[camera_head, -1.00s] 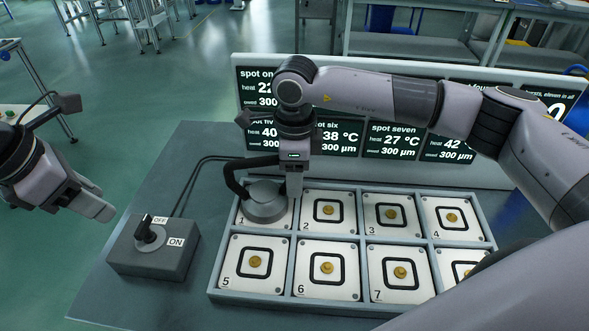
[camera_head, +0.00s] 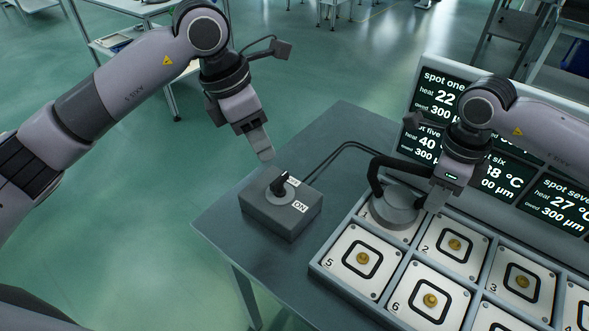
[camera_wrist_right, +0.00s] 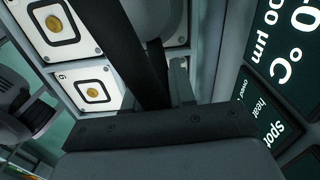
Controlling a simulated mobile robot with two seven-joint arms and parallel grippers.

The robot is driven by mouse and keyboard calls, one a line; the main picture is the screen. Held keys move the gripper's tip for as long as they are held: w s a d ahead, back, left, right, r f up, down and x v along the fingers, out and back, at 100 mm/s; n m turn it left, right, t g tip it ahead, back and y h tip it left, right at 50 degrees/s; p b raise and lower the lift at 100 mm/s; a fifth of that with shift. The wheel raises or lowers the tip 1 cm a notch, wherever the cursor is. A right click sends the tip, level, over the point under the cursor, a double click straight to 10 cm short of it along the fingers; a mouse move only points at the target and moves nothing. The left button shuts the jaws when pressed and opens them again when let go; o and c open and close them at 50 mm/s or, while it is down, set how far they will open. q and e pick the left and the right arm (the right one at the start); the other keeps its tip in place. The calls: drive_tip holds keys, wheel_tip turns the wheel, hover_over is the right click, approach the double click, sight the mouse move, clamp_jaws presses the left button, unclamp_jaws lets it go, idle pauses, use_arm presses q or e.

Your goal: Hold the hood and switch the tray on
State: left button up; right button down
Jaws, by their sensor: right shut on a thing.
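The grey round hood (camera_head: 393,210) with its black curved handle (camera_head: 376,176) sits over the spot 1 cell of the tray (camera_head: 318,266). My right gripper (camera_head: 424,200) is shut on the hood's handle; the black handle also shows in the wrist view (camera_wrist_right: 130,48). The switch box (camera_head: 268,214) stands on the table left of the tray. Its black knob (camera_head: 279,185) points toward the OFF label, which it partly covers; the ON label is clear. My left gripper (camera_head: 265,153) is above and behind the knob, apart from it. Its finger gap cannot be seen.
Numbered tiles with brass-coloured buttons fill the tray's other cells. A display panel (camera_head: 420,115) with heat and owed readings stands behind the tray. The table's left part (camera_head: 225,215) is clear.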

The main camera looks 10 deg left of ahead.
sight(279, 178)
use_arm(q)
wheel_tip(279, 178, up, 2)
drive_tip(key=w+d+r+n+g+y, duration=0.1)
drive_tip(key=d+n+y, duration=0.2)
drive_tip(key=n, duration=0.3)
drive_tip(key=f, duration=1.2)
drive_tip(key=shift+w+a+f, duration=0.1)
drive_tip(key=shift+w, duration=0.1)
clamp_jaws()
